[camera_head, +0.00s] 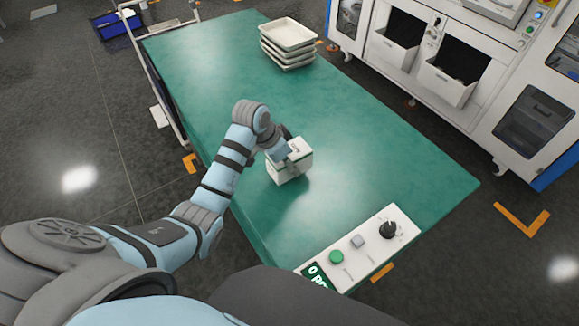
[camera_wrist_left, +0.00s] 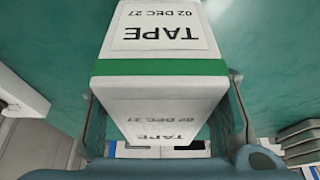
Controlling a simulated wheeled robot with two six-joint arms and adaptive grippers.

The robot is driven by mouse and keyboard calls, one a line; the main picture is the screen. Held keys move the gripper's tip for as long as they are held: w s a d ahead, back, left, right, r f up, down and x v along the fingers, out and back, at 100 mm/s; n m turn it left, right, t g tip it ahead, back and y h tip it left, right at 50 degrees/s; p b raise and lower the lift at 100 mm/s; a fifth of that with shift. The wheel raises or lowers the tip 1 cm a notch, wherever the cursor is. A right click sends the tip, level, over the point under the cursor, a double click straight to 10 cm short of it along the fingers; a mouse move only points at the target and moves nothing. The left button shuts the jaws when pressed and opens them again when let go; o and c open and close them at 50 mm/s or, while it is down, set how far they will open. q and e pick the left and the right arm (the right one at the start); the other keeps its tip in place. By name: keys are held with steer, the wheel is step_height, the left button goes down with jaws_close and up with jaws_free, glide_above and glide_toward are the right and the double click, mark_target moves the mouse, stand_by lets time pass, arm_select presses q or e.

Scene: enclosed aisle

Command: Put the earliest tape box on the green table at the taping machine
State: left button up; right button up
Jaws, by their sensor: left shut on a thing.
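A white tape box (camera_head: 291,164) with a green band is at the middle of the green table (camera_head: 215,85). In the left wrist view the tape box (camera_wrist_left: 160,75) fills the middle, and its label reads "TAPE 02 DEC 27". My left gripper (camera_head: 283,153) is shut on the box, with one finger on each side of it. The box looks upright and on or just above the table top; I cannot tell which. My right gripper is in neither view.
A stack of white trays (camera_head: 288,42) stands at the table's far end. A control panel (camera_head: 360,250) with buttons and a black knob sits at the near edge. A white machine (camera_head: 470,60) with open bins stands beyond. A blue crate (camera_head: 117,24) is at the far left. The table's right side is clear.

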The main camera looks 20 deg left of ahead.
arm_select(q)
steer(key=shift+f, duration=1.45)
steer(key=o, duration=1.3)
steer(key=shift+o, duration=0.2)
steer(key=shift+r, duration=0.1)
steer(key=v, duration=1.2)
steer(key=shift+a, duration=0.1)
